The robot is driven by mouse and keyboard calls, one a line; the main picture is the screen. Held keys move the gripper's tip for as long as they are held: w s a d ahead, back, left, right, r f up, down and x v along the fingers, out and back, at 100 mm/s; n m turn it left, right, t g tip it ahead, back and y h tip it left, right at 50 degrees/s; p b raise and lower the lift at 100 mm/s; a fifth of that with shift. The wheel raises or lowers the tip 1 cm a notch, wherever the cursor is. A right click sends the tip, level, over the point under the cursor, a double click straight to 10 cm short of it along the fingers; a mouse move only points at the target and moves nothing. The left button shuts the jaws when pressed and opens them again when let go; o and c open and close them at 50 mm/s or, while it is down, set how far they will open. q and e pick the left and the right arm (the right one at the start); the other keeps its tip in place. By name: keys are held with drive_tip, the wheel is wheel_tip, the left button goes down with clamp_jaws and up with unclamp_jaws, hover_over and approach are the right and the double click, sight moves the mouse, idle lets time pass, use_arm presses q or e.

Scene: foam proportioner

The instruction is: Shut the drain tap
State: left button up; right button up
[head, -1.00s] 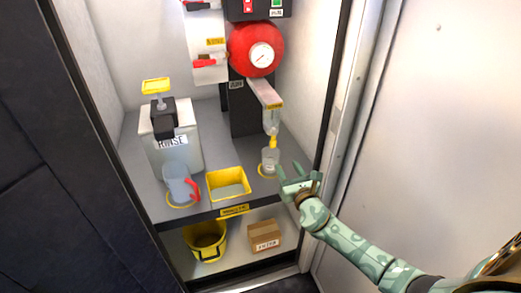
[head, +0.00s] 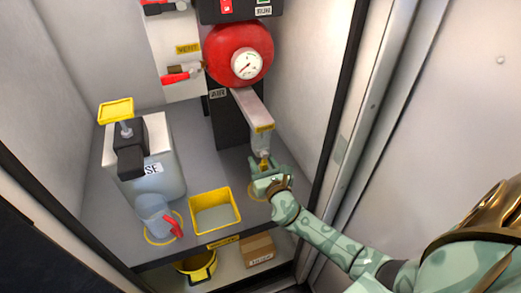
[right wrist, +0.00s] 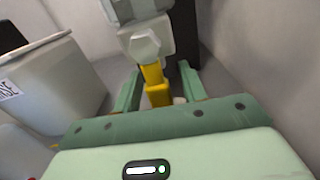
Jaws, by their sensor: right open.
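The drain tap, a yellow lever (head: 264,163), hangs below a clear bowl (head: 262,141) at the end of a grey bracket. In the right wrist view the yellow lever (right wrist: 156,84) hangs below a pale hexagonal fitting (right wrist: 141,46) and slants slightly. My right gripper (head: 266,172) is at the tap. Its two green fingers stand apart on either side of the lever, with visible space around it. I cannot tell if either finger touches it. The gripper and wrist hide most of the spot below the tap. My left gripper is not in view.
A red tank with a gauge (head: 238,54) is above the bracket. A yellow tray (head: 215,212), a jug with a red handle (head: 155,214) and a white rinse container (head: 150,178) stand left on the shelf. The cabinet's side wall is close on the right.

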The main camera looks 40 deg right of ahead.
drive_tip(key=shift+w, duration=0.15)
clamp_jaws()
